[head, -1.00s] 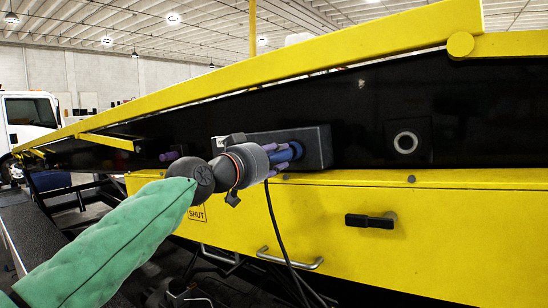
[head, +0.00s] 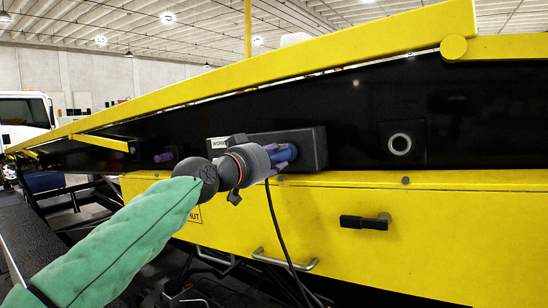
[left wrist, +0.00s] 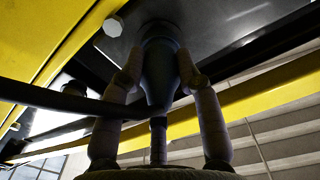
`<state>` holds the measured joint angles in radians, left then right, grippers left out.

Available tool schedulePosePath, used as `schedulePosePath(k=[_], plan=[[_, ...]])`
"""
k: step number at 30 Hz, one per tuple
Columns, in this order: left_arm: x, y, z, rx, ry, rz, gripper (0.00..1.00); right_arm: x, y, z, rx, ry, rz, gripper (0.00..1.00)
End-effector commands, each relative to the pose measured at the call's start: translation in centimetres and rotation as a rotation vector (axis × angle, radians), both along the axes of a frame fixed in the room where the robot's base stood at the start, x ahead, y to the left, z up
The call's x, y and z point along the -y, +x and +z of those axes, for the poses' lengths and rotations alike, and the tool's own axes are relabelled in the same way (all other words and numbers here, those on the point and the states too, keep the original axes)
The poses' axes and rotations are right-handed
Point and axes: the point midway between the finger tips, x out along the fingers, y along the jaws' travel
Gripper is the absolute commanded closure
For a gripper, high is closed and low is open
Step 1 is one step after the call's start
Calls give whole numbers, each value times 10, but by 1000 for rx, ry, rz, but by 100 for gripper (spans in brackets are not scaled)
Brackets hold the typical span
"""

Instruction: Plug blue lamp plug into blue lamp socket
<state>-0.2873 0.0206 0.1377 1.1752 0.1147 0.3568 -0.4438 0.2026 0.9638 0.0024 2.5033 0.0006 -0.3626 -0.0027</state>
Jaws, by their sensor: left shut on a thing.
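The blue plug (head: 284,153) is held at the side of a dark grey socket box (head: 314,148) on the black panel. Its front end meets or nearly meets the box; the blue socket's opening is hidden, and I cannot tell how deep the plug sits. My left gripper (head: 277,160) is shut on it from the left. In the left wrist view the plug body (left wrist: 160,75) stands between the fingers of my left gripper (left wrist: 158,66), its far end against the grey box face (left wrist: 205,40). A black cable (head: 277,225) hangs below. My right gripper is not in view.
A yellow ledge (head: 350,181) runs just under the box. A black latch handle (head: 364,222) and a grey bar handle (head: 285,262) sit lower. A round ring fitting (head: 401,144) is to the right, a purple fitting (head: 164,157) to the left.

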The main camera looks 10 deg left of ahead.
Motion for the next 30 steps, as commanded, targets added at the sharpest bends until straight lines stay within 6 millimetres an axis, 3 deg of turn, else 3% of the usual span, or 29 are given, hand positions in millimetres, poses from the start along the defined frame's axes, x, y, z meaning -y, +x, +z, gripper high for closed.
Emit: schedulePosePath(k=[6,7,9,10,23,30], plan=[[0,0,0,1,0,0,100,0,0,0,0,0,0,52],[0,0,0,1,0,0,60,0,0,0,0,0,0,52],[0,0,0,1,0,0,41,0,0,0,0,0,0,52],[0,0,0,1,0,0,38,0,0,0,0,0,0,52],[-2,-5,0,-1,0,0,38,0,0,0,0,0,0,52],[-14,-36,1,2,-1,1,38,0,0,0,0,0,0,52]])
